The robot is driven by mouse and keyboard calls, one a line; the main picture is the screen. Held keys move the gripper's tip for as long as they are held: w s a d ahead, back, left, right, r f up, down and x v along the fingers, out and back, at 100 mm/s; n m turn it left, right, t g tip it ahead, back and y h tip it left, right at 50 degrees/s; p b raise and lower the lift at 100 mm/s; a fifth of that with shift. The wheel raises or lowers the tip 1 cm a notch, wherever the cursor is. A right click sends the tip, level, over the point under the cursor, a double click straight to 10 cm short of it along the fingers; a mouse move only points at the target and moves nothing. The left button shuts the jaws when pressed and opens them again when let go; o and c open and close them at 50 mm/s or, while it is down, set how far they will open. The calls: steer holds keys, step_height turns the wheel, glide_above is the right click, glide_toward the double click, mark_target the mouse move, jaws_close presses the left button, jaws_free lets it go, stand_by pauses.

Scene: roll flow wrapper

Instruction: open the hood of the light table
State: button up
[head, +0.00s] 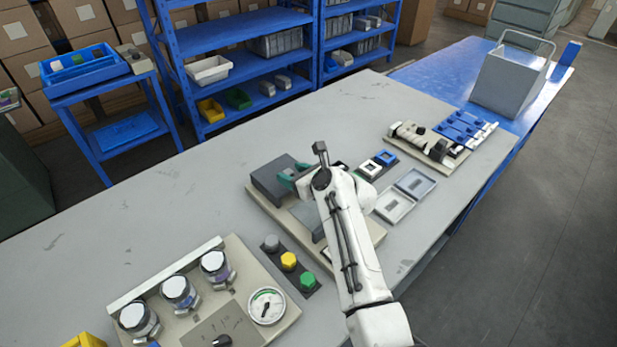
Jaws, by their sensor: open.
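A beige base plate (375,233) lies on the grey bench at the middle. A dark grey box-like part (270,184), which looks like the hood of the light table, sits at the plate's far left and looks lowered. A grey slanted surface (308,219) shows on the plate beside my arm. My gripper (293,174), with teal fingers, is at the right side of the dark part. It looks open, with nothing seen between the fingers. Whether it touches the part cannot be told.
Small trays (394,206) and blue and white blocks (370,168) lie right of my arm. A fixture with blue parts (465,128) is farther right. Coloured buttons (289,261), a gauge (266,306) and jars (179,292) stand at the front left.

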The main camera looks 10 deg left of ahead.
steer(key=p+v, duration=0.1)
steer(key=v, duration=0.8)
steer(key=shift+s+d, duration=0.25)
steer(key=shift+r, duration=0.1)
